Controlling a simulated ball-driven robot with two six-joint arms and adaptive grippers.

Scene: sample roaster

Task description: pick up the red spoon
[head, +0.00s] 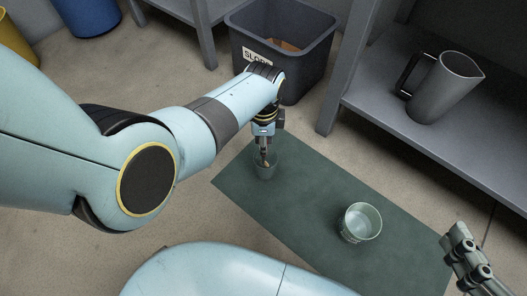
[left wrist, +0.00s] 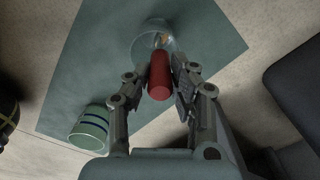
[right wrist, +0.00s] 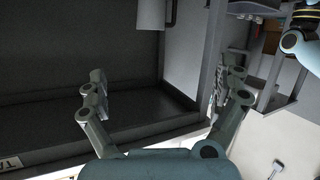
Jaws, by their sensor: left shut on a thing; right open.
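The red spoon (left wrist: 159,80) shows its thick red handle between the fingers of my left gripper (left wrist: 155,76), which is shut on it. Its far end reaches down to a clear glass (left wrist: 143,44) on the green mat; I cannot tell whether the tip is inside or above it. In the head view my left gripper (head: 264,145) points down right over the glass (head: 264,171), and the handle is mostly hidden. My right gripper (head: 468,262) is open and empty off the mat's right side; its open fingers also show in the right wrist view (right wrist: 166,82).
A pale cup (head: 361,222) with blue bands (left wrist: 89,130) stands on the green mat (head: 310,195). A dark bin (head: 290,75) stands behind the mat. A grey pitcher (head: 443,88) sits on the shelf (head: 400,115) at right. The mat between glass and cup is clear.

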